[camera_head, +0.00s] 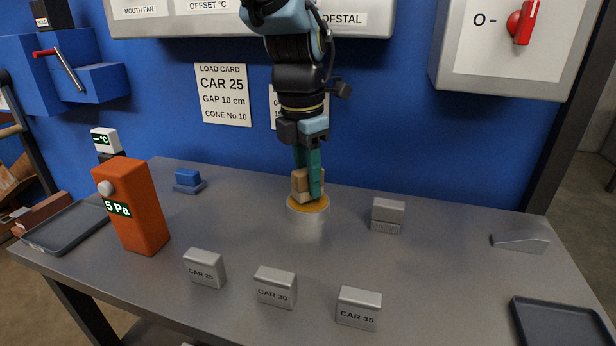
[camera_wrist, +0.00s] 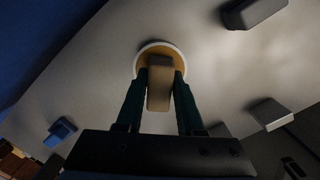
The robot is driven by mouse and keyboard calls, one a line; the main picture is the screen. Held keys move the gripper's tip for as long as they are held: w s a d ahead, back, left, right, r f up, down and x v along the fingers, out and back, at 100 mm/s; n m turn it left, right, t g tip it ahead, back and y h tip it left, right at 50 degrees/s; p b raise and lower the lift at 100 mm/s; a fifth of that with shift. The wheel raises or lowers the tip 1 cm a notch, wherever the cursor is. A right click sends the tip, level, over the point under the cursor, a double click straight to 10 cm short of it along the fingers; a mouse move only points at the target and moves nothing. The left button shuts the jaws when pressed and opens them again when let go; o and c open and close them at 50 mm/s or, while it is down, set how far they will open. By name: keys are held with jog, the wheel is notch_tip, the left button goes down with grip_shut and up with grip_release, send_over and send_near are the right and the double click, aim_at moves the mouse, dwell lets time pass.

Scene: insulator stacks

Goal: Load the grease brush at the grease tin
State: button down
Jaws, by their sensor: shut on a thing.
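My gripper (camera_head: 308,186) points down at the middle of the table, its two green fingers shut on the grease brush (camera_head: 299,184), a tan, wooden-looking block. The grease tin (camera_head: 306,222) is a short light-grey cylinder with an amber top, standing directly below. The brush's lower end is at the amber grease; I cannot tell how deep it sits. In the wrist view the brush (camera_wrist: 159,84) lies between the fingers (camera_wrist: 160,90), over the tin's pale rim (camera_wrist: 140,52).
An orange meter reading 5 Pa (camera_head: 132,208) stands to the left. Grey blocks marked CAR 25 (camera_head: 204,268), CAR 30 (camera_head: 275,287) and CAR 35 (camera_head: 358,308) line the front. A grey block (camera_head: 387,214) is right of the tin. Trays lie left (camera_head: 65,228) and right (camera_head: 560,325).

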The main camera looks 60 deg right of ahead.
jog(key=shift+f, duration=0.5)
dwell(0.6)
jog(key=shift+f+p, duration=0.15)
jog(key=shift+p, duration=0.2)
dwell(2.0)
notch_tip(320, 180, up, 7)
jog(key=p, duration=0.8)
dwell(0.6)
